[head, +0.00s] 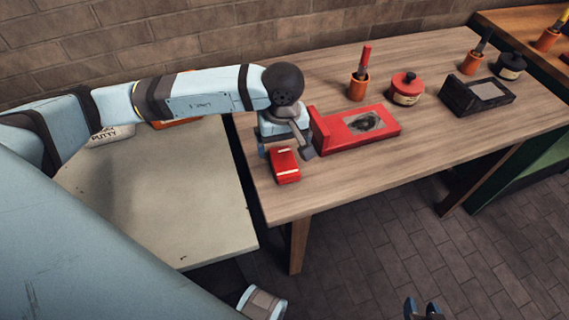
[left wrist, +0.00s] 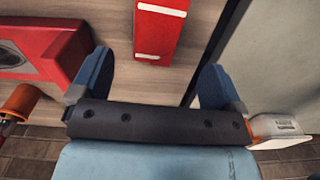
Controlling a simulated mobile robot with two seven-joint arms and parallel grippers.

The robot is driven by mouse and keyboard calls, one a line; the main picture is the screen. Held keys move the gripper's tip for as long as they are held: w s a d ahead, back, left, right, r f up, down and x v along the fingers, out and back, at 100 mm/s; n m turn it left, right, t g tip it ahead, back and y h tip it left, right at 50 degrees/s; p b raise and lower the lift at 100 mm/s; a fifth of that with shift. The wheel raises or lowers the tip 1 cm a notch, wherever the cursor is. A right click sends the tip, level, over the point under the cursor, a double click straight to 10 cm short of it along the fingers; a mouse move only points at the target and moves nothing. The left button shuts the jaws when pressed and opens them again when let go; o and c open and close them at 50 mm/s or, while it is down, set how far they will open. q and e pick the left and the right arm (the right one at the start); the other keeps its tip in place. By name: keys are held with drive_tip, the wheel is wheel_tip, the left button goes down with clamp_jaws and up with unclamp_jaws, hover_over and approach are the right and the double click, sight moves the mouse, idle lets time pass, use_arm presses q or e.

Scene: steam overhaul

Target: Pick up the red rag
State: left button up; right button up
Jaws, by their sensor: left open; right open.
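The red rag (head: 285,166) is a small folded red block with pale stripes near the left end of the wooden table. In the left wrist view the rag (left wrist: 158,38) lies beyond the fingers, between their lines, with its upper end cut off by the frame. My left gripper (head: 285,148) is open and empty, just behind the rag in the head view. Its two blue fingers (left wrist: 160,78) stand apart in the left wrist view, and no contact with the rag shows. My right gripper (head: 422,310) is open at the bottom edge of the head view, away from the table.
A red block-ended plate (head: 385,133) with a dark patch lies right of my left gripper. Behind it stand an orange cup (head: 358,90) and a red-lidded jar (head: 405,94). A black plate (head: 457,101) lies farther right. A pale bench (head: 165,200) adjoins on the left.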

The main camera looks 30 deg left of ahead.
sight(285, 161)
use_arm(q)
wheel_tip(285, 161, down, 8)
drive_tip(key=shift+w+r, duration=0.15)
drive_tip(key=shift+r, duration=0.1)
drive_tip(key=shift+d, duration=0.1)
drive_tip(key=shift+c, duration=0.2)
drive_tip(key=c, duration=1)
